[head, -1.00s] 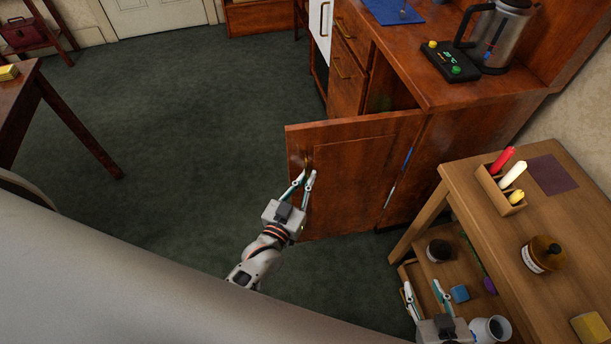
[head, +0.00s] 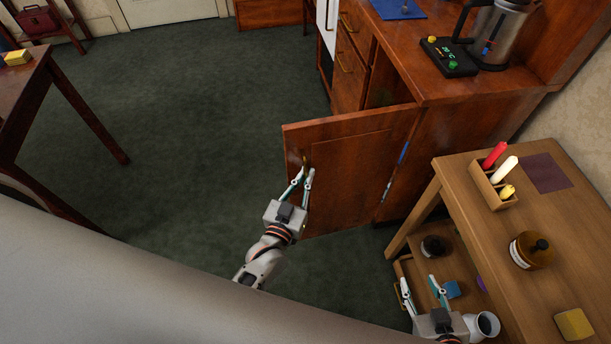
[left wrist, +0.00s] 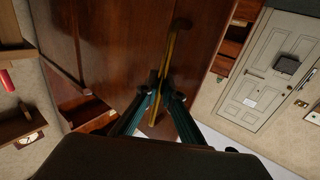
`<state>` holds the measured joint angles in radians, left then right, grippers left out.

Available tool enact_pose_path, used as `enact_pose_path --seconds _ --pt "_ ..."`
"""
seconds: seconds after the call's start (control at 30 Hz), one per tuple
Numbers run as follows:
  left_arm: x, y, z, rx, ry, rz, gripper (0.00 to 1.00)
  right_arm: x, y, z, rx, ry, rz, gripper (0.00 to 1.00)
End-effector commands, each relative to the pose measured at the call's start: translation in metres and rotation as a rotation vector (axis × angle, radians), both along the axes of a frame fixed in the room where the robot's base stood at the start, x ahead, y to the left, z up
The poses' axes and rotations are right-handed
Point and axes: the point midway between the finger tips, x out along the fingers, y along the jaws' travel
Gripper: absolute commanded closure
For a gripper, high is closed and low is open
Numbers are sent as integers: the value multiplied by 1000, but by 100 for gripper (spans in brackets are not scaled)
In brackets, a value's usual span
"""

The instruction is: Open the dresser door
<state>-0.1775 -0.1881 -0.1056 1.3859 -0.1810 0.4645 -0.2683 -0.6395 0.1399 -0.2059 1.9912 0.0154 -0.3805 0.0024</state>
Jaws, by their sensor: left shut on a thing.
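The dresser (head: 445,150) stands at the centre right in the head view. Its wooden door (head: 355,170) is swung well out, with a dark gap above its top edge into the dresser. My left gripper (head: 304,176) is at the door's free edge. In the left wrist view, its fingers (left wrist: 160,92) are shut on a long brass handle (left wrist: 170,50) on the door panel. The handle is mostly hidden by the fingers in the head view. My right gripper (head: 422,284) is at the bottom right, fingers apart, with nothing between them, over the low shelf of a side table.
The side table (head: 450,190) at right carries a candle box (head: 490,185), a brown bottle (head: 531,250) and a yellow block (head: 574,324). Green carpet (head: 200,130) left of the door is clear.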

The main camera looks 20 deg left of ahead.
Motion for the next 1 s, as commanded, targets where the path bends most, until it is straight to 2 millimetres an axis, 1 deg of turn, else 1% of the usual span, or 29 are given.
enact_pose_path --seconds 0.03,0.17,0.2,0.43,0.53,0.67,0.9,1.0 --pt "-2 4 -4 3 6 5 100 1 0 0 0 -1 0 60" --pt "-2 4 -4 3 6 5 100 2 0 1 1 -4 0 60" --pt "-2 5 -4 4 7 5 86 2 0 2 0 -4 0 60" --pt "-1 2 -2 1 3 3 86 3 -1 3 -1 -8 1 60" --pt "-5 2 -2 1 4 2 86 3 -2 2 -3 -7 1 60" --pt "-20 4 -3 1 5 2 86 2 -1 2 -2 -6 1 60" --pt "-58 8 -3 3 6 4 86 2 -1 1 -2 -4 0 60" --pt "-69 10 -3 2 5 5 86 1 -1 1 -1 -3 1 60"
